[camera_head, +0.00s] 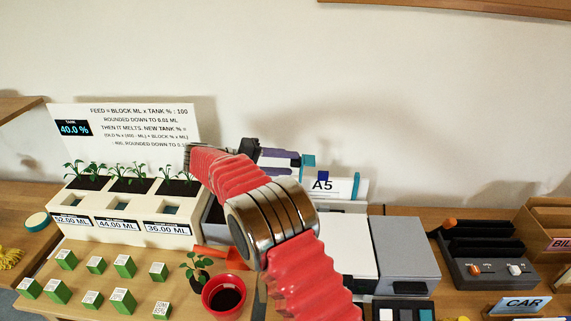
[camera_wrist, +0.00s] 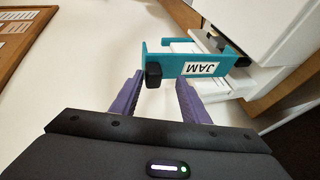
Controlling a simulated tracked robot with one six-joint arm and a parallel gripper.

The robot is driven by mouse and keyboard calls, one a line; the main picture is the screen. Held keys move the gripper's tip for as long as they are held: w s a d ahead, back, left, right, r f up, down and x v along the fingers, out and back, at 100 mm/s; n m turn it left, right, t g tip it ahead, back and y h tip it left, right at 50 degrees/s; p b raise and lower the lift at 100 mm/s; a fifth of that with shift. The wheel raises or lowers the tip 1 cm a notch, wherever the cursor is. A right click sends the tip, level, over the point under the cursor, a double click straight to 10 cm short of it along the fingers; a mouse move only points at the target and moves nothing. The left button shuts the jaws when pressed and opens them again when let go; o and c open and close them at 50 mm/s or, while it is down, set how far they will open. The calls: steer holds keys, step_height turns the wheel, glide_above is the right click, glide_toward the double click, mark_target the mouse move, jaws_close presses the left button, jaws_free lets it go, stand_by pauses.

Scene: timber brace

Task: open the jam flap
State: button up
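The jam flap (camera_wrist: 222,65) is a teal panel with a white label reading JAM, upside down in the wrist view, on the side of a white machine (camera_wrist: 265,30). A black knob (camera_wrist: 153,75) sticks out at the flap's left end. My gripper (camera_wrist: 160,82) has two purple fingers, spread apart. The knob shows between the fingertips, closer to the left one; I cannot tell whether they touch.
A planter box (camera_head: 110,225) with seedlings and several green blocks (camera_head: 95,265) stand at the left. A red pot (camera_head: 224,296) stands near my arm. A grey box (camera_head: 405,250) and a dark switch unit (camera_head: 480,250) are at the right.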

steer(key=shift+a, duration=0.1)
steer(key=v, duration=1.3)
steer(key=shift+a, duration=0.25)
steer(key=shift+r, duration=0.15)
